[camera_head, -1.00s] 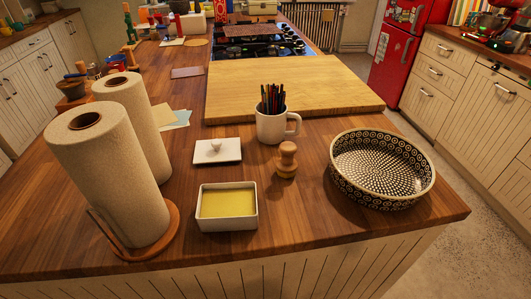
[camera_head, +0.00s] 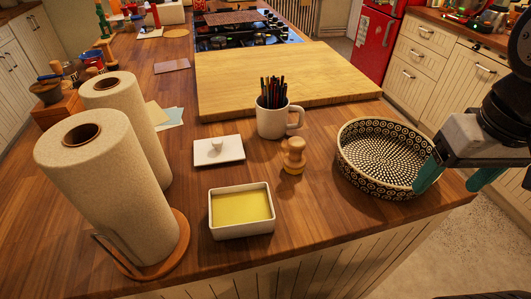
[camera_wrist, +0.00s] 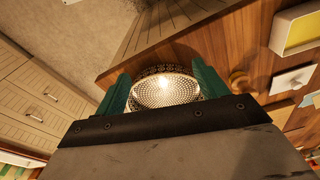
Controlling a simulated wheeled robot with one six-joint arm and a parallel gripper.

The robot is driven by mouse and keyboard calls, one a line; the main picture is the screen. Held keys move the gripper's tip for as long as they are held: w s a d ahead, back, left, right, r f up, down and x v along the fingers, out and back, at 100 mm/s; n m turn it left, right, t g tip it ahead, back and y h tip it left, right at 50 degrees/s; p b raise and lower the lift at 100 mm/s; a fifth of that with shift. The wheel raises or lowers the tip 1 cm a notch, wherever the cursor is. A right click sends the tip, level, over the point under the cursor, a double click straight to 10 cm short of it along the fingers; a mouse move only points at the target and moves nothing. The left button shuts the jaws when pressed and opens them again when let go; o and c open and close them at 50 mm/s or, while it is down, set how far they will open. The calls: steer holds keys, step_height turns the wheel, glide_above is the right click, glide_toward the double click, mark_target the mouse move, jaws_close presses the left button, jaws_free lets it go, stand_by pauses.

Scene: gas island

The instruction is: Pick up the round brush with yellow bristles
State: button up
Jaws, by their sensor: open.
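The round brush (camera_head: 293,156) is a small wooden knob-handled piece standing upright on the counter, between the mug and the butter dish. Its bristles are hard to make out at its base. It also shows in the wrist view (camera_wrist: 240,81), right of my fingers. My gripper (camera_head: 456,178) is open and empty at the right of the head view, by the right edge of the patterned bowl and well right of the brush. In the wrist view its green fingers (camera_wrist: 162,90) appear on either side of the bowl.
The patterned bowl (camera_head: 387,188) lies between my gripper and the brush. A mug of pencils (camera_head: 272,122) stands behind the brush. The butter dish (camera_head: 241,229) and its white lid (camera_head: 218,156) are to the left. A cutting board (camera_head: 335,84) lies behind, and paper-towel rolls (camera_head: 100,165) stand far left.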

steer(key=w+a+n, duration=0.3)
steer(key=w+a, duration=0.6)
steer(key=w, duration=0.3)
steer(key=n+g, duration=0.1)
steer(key=n, duration=0.2)
glide_toward(296, 140)
step_height(296, 140, down, 5)
steer(key=shift+w+d+f, duration=0.1)
steer(key=shift+d, duration=0.05)
steer(key=shift+a+f, duration=0.2)
steer(key=shift+f, duration=0.05)
step_height(296, 140, down, 7)
steer(key=shift+f, duration=0.2)
steer(key=c, duration=1.1)
